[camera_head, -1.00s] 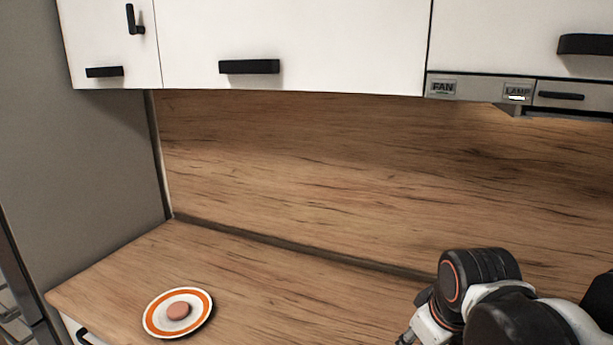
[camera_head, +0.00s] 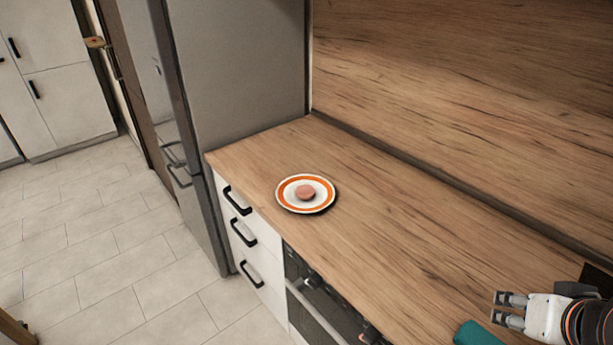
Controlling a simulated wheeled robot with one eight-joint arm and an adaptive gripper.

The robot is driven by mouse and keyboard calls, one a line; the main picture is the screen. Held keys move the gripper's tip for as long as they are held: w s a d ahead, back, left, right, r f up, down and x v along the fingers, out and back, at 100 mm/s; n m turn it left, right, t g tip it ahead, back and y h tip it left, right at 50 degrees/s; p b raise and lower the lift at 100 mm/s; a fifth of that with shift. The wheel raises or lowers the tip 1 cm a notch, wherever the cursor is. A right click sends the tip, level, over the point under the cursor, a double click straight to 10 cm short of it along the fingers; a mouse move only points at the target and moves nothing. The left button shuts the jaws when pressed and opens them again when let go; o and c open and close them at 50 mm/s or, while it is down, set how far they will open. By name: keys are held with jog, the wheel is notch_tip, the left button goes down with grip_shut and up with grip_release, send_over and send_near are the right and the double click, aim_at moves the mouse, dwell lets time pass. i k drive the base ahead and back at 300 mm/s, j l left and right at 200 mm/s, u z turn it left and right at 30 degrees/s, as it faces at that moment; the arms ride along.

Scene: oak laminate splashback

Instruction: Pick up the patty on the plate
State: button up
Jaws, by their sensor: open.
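A small round pinkish-brown patty (camera_head: 305,192) lies in the middle of a white plate with an orange ring (camera_head: 291,203). The plate rests on the wooden counter near its far left end, close to the front edge. My gripper (camera_head: 503,309) is at the lower right, over the counter, with its two fingers apart and nothing between them. It is well to the right of the plate and points left. The patty and plate are in full view.
A teal object (camera_head: 478,334) shows partly at the bottom edge near my gripper. A grey fridge (camera_head: 243,75) stands beyond the counter's left end. Drawers and an oven (camera_head: 318,305) are below the counter. The counter (camera_head: 410,230) between plate and gripper is clear.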

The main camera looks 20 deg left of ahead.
aim_at(305, 193)
jog(key=u, duration=1.15)
